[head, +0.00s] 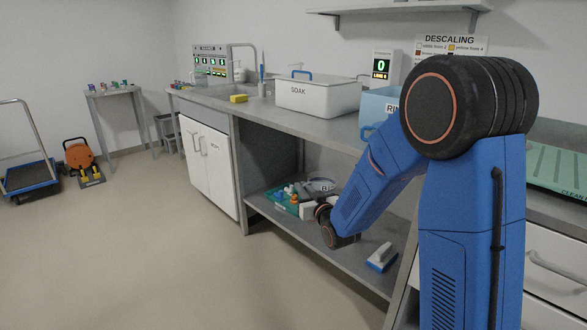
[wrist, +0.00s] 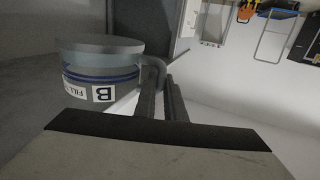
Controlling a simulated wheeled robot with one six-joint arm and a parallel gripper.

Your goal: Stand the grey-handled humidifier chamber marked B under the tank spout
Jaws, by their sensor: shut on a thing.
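The humidifier chamber marked B (wrist: 98,75) is a clear grey tub with a blue band, a white label and a grey loop handle (wrist: 155,68). In the wrist view my gripper (wrist: 160,88) has its two dark fingers at the handle and is shut on it. The picture there is turned, so I cannot tell whether the chamber is level. In the head view the chamber (head: 322,185) shows at the low shelf under the counter, partly hidden by my arm. I cannot make out the tank spout.
Above, the counter holds a SOAK tub (head: 318,97) and a blue basin (head: 375,105).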

